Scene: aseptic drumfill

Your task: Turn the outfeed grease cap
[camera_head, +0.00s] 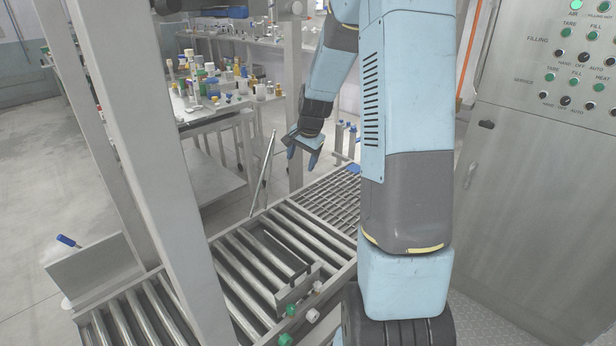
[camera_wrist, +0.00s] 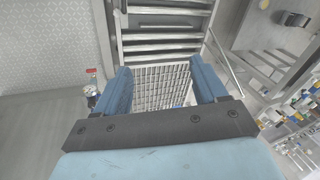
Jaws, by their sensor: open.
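Several small round green and white knobs or caps show along the near side of the roller conveyor in the head view, among them a green one (camera_head: 291,310) and a white one (camera_head: 318,287). I cannot tell which is the outfeed grease cap. My gripper (camera_head: 302,156) is up behind the conveyor, well apart from these caps. In the wrist view my gripper (camera_wrist: 163,76) has its two blue fingers spread with nothing between them. Behind the fingers lies a metal grating (camera_wrist: 160,90). No cap is clear in the wrist view.
The roller conveyor (camera_head: 240,262) runs across the front, beside a grating (camera_head: 330,205). A steel post (camera_head: 165,150) stands at left. A control cabinet (camera_head: 530,190) stands at right. Cluttered benches (camera_head: 215,108) are behind. A small gauge (camera_wrist: 90,92) shows left of my fingers.

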